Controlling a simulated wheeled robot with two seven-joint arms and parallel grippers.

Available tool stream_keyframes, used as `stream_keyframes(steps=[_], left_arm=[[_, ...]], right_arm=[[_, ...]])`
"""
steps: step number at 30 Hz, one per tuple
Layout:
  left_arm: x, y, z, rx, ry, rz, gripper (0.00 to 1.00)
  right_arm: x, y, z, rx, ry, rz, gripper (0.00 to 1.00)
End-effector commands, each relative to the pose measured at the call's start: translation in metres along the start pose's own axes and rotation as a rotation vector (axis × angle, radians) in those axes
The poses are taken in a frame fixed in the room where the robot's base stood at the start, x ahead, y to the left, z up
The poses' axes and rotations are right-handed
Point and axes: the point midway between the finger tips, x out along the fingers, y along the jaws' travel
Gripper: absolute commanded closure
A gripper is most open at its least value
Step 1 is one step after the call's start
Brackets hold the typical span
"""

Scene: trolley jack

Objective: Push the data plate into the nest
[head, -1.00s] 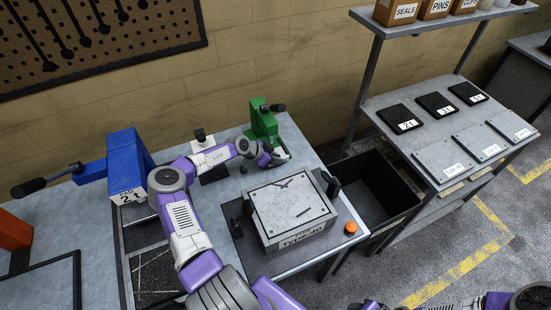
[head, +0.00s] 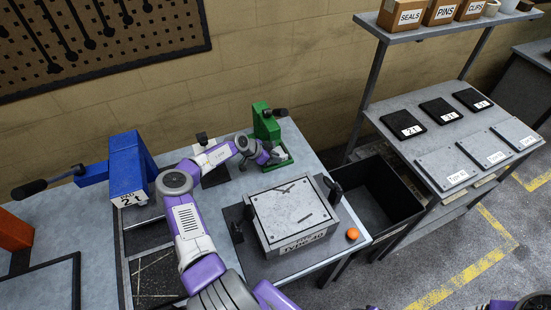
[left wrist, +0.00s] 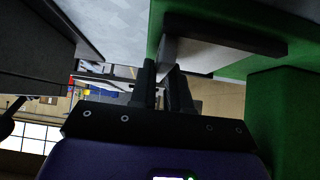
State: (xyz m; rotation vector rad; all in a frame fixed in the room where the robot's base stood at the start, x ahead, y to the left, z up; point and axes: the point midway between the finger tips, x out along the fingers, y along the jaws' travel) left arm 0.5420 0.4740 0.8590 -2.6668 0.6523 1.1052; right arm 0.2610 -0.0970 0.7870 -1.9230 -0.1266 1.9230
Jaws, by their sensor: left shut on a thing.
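My left gripper (head: 274,157) is at the base of the green press (head: 266,124) at the back of the bench. In the left wrist view its two fingers (left wrist: 163,88) are close together. They are shut on a small grey piece (left wrist: 195,55), which looks like the data plate, beside the green body of the press (left wrist: 290,110).
A grey TYPE 40 box (head: 292,213) sits on a dark mat in front of the press. An orange knob (head: 352,233) is at the bench's right edge. A blue press (head: 128,165) stands left; a black bin (head: 375,196) is right of the bench.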

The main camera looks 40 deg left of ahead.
Motion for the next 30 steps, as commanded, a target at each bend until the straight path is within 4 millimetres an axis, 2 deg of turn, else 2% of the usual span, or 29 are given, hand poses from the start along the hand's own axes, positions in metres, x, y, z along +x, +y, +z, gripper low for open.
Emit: stream_keyframes(steps=[2, 3, 8, 18, 30], left_arm=[[0.000, 0.000, 0.000, 0.000, 0.000, 0.000, 1.00], [0.000, 0.000, 0.000, 0.000, 0.000, 0.000, 0.78], [0.000, 0.000, 0.000, 0.000, 0.000, 0.000, 0.54], [-0.005, -0.001, 0.000, 0.000, 0.000, -0.002, 0.54], [-0.066, -0.001, 0.000, 0.000, -0.002, -0.002, 0.54]], right_arm=[[0.000, 0.000, 0.000, 0.000, 0.000, 0.000, 0.54], [0.000, 0.000, 0.000, 0.000, 0.000, 0.000, 0.54], [0.000, 0.000, 0.000, 0.000, 0.000, 0.000, 0.54], [-0.001, 0.000, 0.000, 0.000, 0.000, 0.000, 0.54], [-0.010, -0.004, 0.001, 0.000, 0.000, 0.000, 0.54]])
